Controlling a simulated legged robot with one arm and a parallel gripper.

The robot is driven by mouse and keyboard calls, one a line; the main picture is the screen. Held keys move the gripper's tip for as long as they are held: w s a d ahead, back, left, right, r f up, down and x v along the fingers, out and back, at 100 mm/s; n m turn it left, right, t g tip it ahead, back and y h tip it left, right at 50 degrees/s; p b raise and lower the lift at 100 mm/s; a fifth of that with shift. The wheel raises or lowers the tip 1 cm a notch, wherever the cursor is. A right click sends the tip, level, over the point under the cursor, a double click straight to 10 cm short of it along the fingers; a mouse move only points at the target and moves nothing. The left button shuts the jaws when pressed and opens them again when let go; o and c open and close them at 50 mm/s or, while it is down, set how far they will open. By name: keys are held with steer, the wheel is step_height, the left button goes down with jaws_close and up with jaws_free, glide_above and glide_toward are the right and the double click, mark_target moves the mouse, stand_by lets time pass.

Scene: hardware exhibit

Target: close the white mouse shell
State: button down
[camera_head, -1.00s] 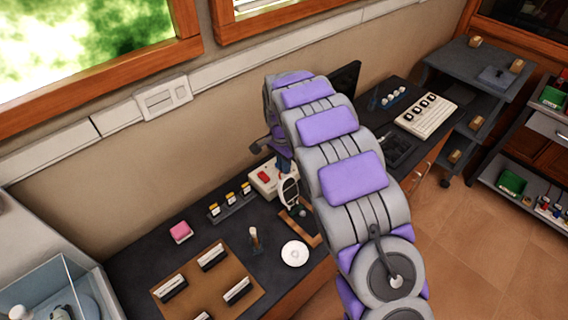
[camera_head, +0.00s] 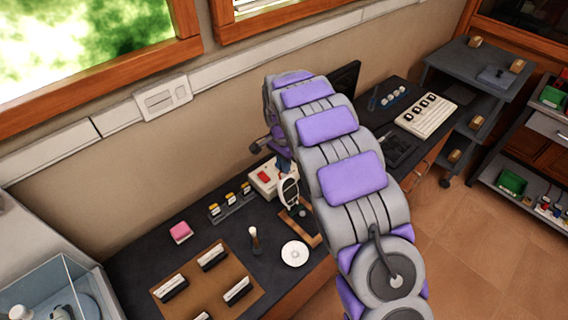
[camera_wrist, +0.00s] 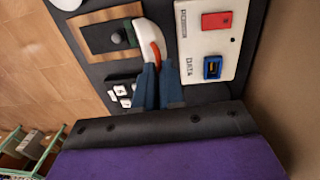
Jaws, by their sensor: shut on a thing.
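The white mouse shell (camera_head: 289,190) stands tilted up over a brown wooden board (camera_head: 311,239) on the dark bench in the head view. In the wrist view, the shell (camera_wrist: 143,30) shows as a curved white piece with an orange-red strip along its edge. My gripper (camera_wrist: 156,66) has dark blue fingers closed together at the shell's near edge, shut on it. The fingers hide part of that edge. A dark piece with a round grey knob (camera_wrist: 117,38) lies on the board beside the shell. In the head view my arm hides much of this area.
A white box with a red switch (camera_head: 264,176) and a blue socket (camera_wrist: 212,67) stands close beside the shell. A white disc (camera_head: 295,253), a small brush-like tool (camera_head: 255,240) and a pink block (camera_head: 180,232) lie nearby. A white keyboard-like panel (camera_head: 426,112) is farther right.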

steer(key=shift+r, duration=0.25)
stand_by(0.4)
